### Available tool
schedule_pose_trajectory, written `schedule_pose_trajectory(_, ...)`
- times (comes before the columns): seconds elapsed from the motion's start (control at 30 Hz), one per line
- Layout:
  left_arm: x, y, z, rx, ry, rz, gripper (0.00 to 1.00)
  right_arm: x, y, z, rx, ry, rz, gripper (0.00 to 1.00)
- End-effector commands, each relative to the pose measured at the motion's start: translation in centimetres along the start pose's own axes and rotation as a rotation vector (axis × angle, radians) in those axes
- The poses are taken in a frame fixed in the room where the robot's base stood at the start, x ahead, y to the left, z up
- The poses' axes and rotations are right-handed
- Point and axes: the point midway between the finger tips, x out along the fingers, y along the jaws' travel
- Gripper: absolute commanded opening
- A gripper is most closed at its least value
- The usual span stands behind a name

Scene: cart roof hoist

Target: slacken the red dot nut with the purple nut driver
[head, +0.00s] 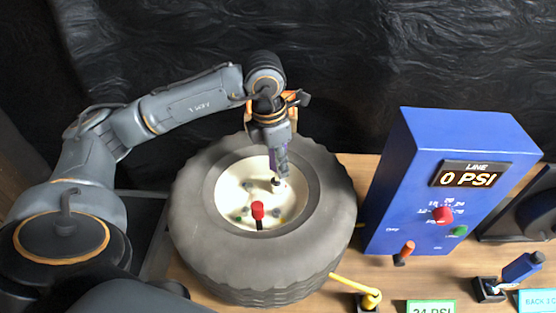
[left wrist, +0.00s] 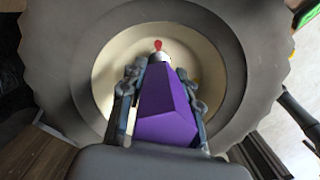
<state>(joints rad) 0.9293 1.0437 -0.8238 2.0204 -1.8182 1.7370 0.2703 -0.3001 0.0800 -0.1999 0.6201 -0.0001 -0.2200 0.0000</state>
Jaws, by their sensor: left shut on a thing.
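My left gripper (head: 279,160) is shut on the purple nut driver (left wrist: 168,108), which points down into the wheel hub. The driver's tip is at or just above the back part of the pale hub (head: 232,186); I cannot tell whether it is seated on a nut. A red-capped piece (head: 258,210) stands on the hub in front of the driver. In the left wrist view a red spot (left wrist: 158,45) shows just beyond the driver's metal end. I cannot tell for sure which nut bears the red dot. My right gripper is out of view.
The hub sits in a big grey tire (head: 200,240) on a wooden table. A blue box (head: 420,180) at right reads 0 PSI, with a red knob (head: 442,214). A yellow tool (head: 368,298), an orange-red handle (head: 405,252) and a blue tool (head: 522,268) stand in front.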

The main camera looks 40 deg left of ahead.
Motion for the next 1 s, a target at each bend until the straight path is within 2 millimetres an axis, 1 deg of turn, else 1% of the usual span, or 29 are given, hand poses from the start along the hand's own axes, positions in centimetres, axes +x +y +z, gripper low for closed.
schedule_pose_trajectory(0.2, -0.1, -0.1, 0.1, -0.213, -0.002, 0.026, 0.0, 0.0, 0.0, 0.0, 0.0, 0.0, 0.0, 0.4)
schedule_pose_trajectory(0.37, -0.3, 0.0, 0.1, -0.212, -0.002, 0.026, 0.0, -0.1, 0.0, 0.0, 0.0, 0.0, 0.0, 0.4)
schedule_pose_trajectory(0.47, -0.7, 0.0, 0.1, -0.211, -0.002, 0.026, 0.0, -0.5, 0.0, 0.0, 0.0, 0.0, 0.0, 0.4)
schedule_pose_trajectory(1.0, -4.0, 0.0, 0.6, -0.209, -0.002, 0.026, 0.0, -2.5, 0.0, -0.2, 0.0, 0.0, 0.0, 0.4)
